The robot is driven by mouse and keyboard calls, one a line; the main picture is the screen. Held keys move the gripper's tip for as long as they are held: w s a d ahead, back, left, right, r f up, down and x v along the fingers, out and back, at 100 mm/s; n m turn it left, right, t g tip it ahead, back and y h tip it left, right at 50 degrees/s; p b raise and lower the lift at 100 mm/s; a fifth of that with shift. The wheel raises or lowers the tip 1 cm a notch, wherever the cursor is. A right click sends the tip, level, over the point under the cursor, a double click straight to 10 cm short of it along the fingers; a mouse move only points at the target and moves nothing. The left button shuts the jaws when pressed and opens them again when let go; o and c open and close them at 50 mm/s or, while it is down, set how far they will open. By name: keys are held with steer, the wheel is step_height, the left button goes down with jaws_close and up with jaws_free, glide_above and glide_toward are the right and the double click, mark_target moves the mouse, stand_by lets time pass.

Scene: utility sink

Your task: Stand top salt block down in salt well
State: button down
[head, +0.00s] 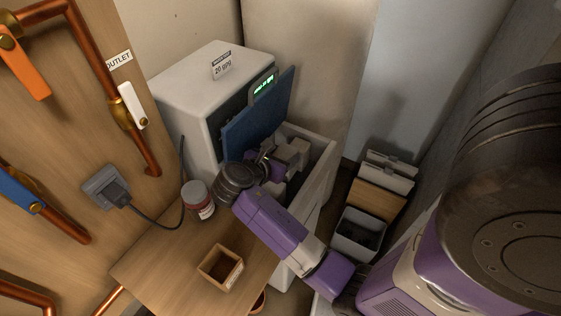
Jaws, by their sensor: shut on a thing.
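A white water softener (190,85) stands at the back, its blue lid (262,118) raised. The open salt well (322,160) is to the right of the lid, with pale grey salt blocks (293,151) showing inside it. My gripper (277,160) reaches into the upper part of the well and is shut on a salt block. My wrist and forearm hide much of the well's near side and the gripped block. I cannot tell whether that block touches the well's bottom or the other blocks.
A wooden shelf (165,262) in front carries a jar with a red label (198,201) and a small wooden box (220,268). A black cord runs to a wall outlet (107,187). Copper pipes line the left wall. A grey bin (347,243) and other containers stand right of the well.

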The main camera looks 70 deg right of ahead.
step_height(320, 180, down, 2)
steer(key=shift+f, duration=0.15)
steer(key=shift+w+d+f, duration=0.1)
steer(key=shift+w+f, duration=0.35)
steer(key=shift+f, duration=0.6)
steer(key=shift+c, duration=2.4)
jaws_free()
steer(key=shift+r, duration=0.35)
steer(key=v, duration=1.2)
steer(key=shift+r, duration=0.15)
